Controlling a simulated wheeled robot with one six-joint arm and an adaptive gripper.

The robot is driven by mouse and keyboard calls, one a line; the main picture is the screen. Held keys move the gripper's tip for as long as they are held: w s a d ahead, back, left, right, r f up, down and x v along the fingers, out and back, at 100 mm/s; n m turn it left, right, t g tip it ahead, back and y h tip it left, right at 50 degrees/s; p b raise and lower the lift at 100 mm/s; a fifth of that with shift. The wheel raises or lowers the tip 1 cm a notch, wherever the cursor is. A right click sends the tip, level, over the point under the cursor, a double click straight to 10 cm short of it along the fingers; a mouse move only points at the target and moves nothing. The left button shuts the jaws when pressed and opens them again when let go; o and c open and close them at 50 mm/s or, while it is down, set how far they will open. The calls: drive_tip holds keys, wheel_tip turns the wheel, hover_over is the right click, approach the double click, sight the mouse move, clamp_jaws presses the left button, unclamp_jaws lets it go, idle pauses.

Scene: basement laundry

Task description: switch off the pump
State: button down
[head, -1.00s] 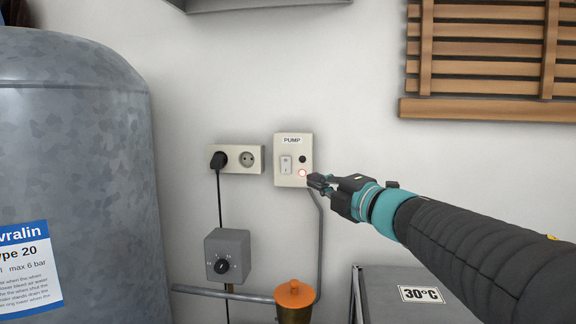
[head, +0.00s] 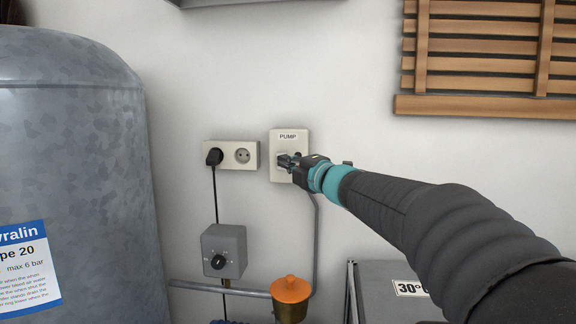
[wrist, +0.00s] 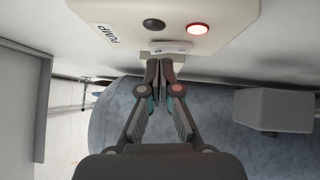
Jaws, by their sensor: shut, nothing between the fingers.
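The pump switch plate (head: 290,138) is a cream box labelled PUMP on the wall, and it also shows at the top of the wrist view (wrist: 225,12). In the wrist view it carries a white rocker switch (wrist: 171,46), a dark round button (wrist: 153,25) and a lit red lamp (wrist: 198,28). My gripper (head: 283,161) is shut and empty, its tips at the rocker. In the wrist view the fingertips (wrist: 159,64) are right by the rocker's edge; I cannot tell if they touch. In the head view the gripper hides the rocker and lamp.
A double socket (head: 243,155) with a black plug is left of the plate. A grey dial box (head: 224,251), a pipe and an orange-capped fitting (head: 291,289) are below. A large grey tank (head: 75,150) stands left, and a wooden slatted blind (head: 490,60) hangs upper right.

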drive_tip(key=shift+w+d, duration=0.1)
drive_tip(key=shift+w, duration=0.35)
drive_tip(key=shift+w+r, duration=0.15)
drive_tip(key=s+d+r, duration=0.1)
drive_tip(key=s+d, duration=0.3)
drive_tip(key=s, duration=0.8)
drive_tip(key=shift+s+d+r, duration=0.15)
drive_tip(key=shift+d, duration=0.25)
